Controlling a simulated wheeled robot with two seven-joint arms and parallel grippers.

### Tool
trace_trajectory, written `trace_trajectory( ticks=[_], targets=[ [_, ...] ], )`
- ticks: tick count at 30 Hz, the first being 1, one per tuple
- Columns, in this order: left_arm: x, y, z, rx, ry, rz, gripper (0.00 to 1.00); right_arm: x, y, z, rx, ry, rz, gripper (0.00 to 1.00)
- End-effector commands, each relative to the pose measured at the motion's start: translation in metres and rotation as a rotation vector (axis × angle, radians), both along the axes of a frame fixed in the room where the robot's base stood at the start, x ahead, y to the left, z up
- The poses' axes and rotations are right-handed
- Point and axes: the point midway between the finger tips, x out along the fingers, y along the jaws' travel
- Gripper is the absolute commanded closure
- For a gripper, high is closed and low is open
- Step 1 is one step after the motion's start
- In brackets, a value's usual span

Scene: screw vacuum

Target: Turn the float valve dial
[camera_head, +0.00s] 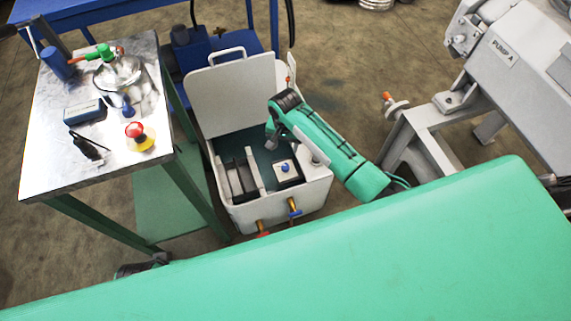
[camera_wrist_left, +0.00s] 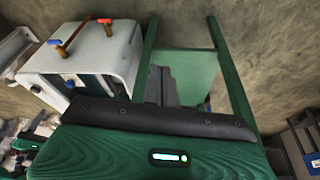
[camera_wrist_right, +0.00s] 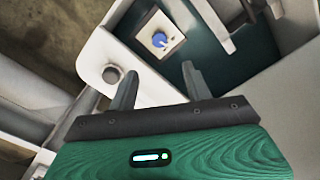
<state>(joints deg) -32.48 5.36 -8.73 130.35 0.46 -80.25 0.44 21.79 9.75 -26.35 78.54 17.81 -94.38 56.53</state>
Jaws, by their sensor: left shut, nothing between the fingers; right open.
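The float valve dial is a small blue knob on a white square plate (camera_head: 286,170), inside the open white box (camera_head: 245,216). In the right wrist view the blue dial (camera_wrist_right: 159,39) shows whole, just beyond my fingertips. My right gripper (camera_wrist_right: 158,82) is open and empty, with its two grey fingers apart and not touching the dial. In the head view my right arm reaches over the box's right wall, its gripper above the box. My left gripper (camera_wrist_left: 165,80) is shut and empty, low beside the table legs; the box stands at its upper left in the left wrist view.
A metal-topped table (camera_head: 62,165) with a red-and-yellow button (camera_head: 138,135), a flask and tools stands left of the box. Brass valves with blue and red handles (camera_head: 295,208) stick out of the box's front. The grey pump frame (camera_head: 420,125) stands right.

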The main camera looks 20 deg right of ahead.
Motion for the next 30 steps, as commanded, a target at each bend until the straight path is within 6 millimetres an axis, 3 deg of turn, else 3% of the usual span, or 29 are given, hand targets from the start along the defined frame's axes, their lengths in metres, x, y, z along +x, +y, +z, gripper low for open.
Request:
trace_trajectory(
  ticks=[12, 16, 24, 30],
  targets=[
    [-0.009, 0.003, 0.042, -0.009, -0.056, 0.0, 1.0, -0.002, 0.0, -0.086, -0.001, 0.003, 0.002, 0.5],
    [-0.005, -0.004, 0.046, -0.029, -0.112, -0.012, 1.0, -0.002, 0.0, -0.112, 0.0, 0.002, 0.002, 0.5],
    [0.008, -0.019, 0.04, -0.069, -0.203, -0.035, 1.0, -0.002, 0.0, -0.13, 0.001, 0.001, 0.003, 0.5],
    [0.011, -0.022, 0.04, -0.076, -0.219, -0.038, 1.0, -0.001, 0.0, -0.132, 0.001, 0.0, 0.003, 0.5]
  ],
)
